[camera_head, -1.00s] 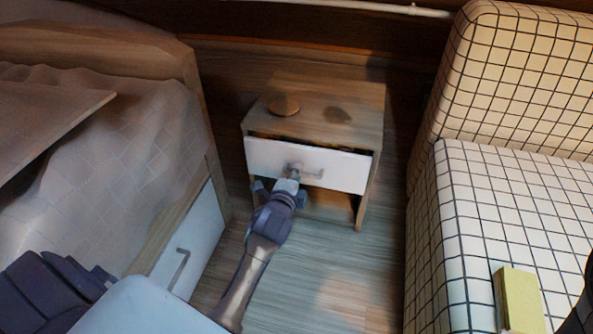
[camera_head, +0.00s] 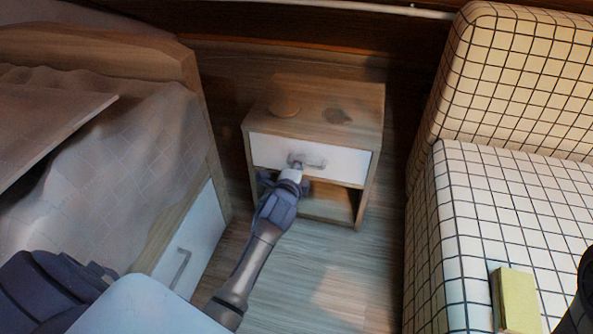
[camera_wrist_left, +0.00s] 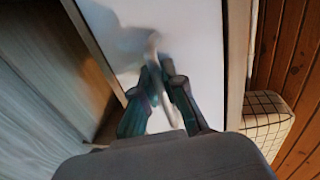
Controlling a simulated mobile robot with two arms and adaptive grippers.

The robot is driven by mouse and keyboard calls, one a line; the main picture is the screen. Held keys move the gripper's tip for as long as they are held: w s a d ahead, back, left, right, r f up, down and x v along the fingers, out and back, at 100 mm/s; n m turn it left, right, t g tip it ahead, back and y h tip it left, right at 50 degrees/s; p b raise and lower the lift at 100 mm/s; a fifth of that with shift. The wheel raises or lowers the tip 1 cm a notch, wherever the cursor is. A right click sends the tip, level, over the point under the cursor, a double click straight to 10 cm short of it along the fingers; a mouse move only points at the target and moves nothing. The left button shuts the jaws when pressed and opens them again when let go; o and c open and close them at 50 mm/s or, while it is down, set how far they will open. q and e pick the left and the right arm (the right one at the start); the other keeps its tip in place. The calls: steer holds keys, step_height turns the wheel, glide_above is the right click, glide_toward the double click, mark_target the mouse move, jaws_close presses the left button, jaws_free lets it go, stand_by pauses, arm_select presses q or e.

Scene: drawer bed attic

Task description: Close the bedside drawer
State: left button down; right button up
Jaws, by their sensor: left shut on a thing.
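The bedside table (camera_head: 352,98) is a wooden nightstand between the bed and the sofa. Its white drawer front (camera_head: 345,166) sits flush or nearly flush with the frame, above an open shelf. My left gripper (camera_head: 296,172) is at the left half of the drawer front, at the metal handle (camera_head: 314,161). In the left wrist view my left gripper (camera_wrist_left: 158,82) has its fingers closed around the handle (camera_wrist_left: 152,48), with the white drawer front (camera_wrist_left: 195,30) close behind. The fingertips partly hide the handle.
A bed with a low drawer (camera_head: 192,243) stands at the left. A checkered sofa (camera_head: 505,215) stands at the right, with a yellow book-like block (camera_head: 518,300) on its seat. Wooden floor (camera_head: 325,270) is free in front.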

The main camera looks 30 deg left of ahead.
arm_select(q)
steer(key=shift+w+a+r, duration=0.1)
steer(key=shift+w, duration=0.05)
steer(key=c, duration=1.5)
jaws_free()
steer(key=shift+w, duration=0.1)
steer(key=shift+s, duration=0.25)
steer(key=v, duration=1.1)
steer(key=shift+s, duration=0.2)
